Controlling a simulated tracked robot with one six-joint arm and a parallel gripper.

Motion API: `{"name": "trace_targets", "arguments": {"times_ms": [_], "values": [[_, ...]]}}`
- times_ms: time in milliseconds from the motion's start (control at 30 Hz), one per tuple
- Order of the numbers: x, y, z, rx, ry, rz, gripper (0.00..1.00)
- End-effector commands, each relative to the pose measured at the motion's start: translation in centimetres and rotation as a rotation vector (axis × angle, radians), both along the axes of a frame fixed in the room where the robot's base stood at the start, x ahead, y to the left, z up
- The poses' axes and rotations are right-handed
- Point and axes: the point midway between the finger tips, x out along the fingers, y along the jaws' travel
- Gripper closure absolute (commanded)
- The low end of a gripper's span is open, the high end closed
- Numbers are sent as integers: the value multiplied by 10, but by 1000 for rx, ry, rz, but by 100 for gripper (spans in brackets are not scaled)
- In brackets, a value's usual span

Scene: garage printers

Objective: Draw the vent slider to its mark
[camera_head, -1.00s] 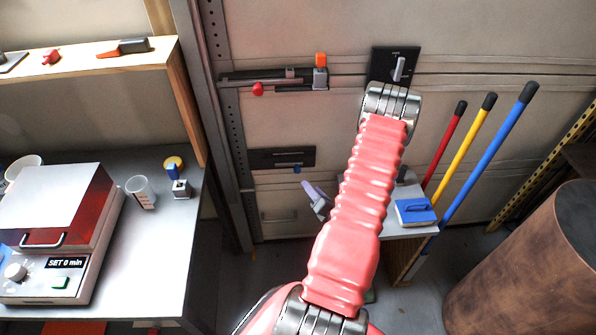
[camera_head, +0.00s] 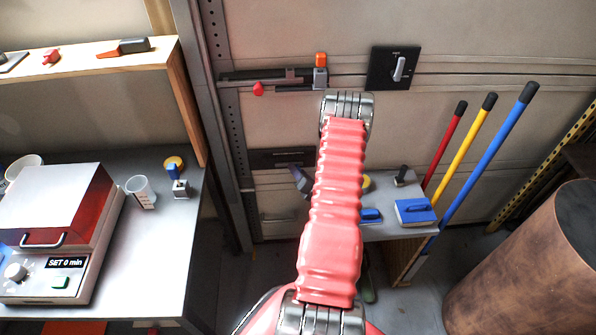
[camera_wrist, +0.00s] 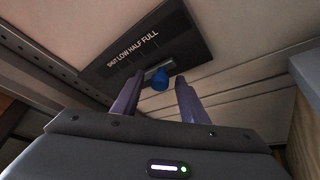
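The vent slider is a dark plate (camera_wrist: 145,48) lettered SHUT, LOW, HALF, FULL, with a blue knob (camera_wrist: 160,80) below the lettering on a short grey bar. In the head view the plate (camera_head: 268,159) is on the wall left of my arm, and its knob is hidden. My gripper (camera_wrist: 159,76) is open, its two purple fingers apart. The knob appears between the fingertips in the wrist view; I cannot tell whether they touch it. In the head view one purple finger (camera_head: 300,180) shows just below the plate, the rest behind my arm.
Above the plate is a rail latch (camera_head: 290,78) with red and orange ends, and a black switch plate (camera_head: 394,68). A small shelf (camera_head: 395,229) with blue-handled items stands to the right, beside several coloured poles (camera_head: 490,150). A bench (camera_head: 160,245) is at left.

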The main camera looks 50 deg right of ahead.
Motion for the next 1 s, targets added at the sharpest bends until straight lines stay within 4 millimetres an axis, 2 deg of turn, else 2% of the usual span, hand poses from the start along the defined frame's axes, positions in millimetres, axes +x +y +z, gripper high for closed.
{"name": "trace_targets", "arguments": {"times_ms": [133,400,900,1000], "values": [[7,-3,-3,0,1,2,60],[8,-4,-3,0,1,1,60],[7,-4,-4,3,3,-1,96],[7,-4,-4,3,5,-1,100]]}}
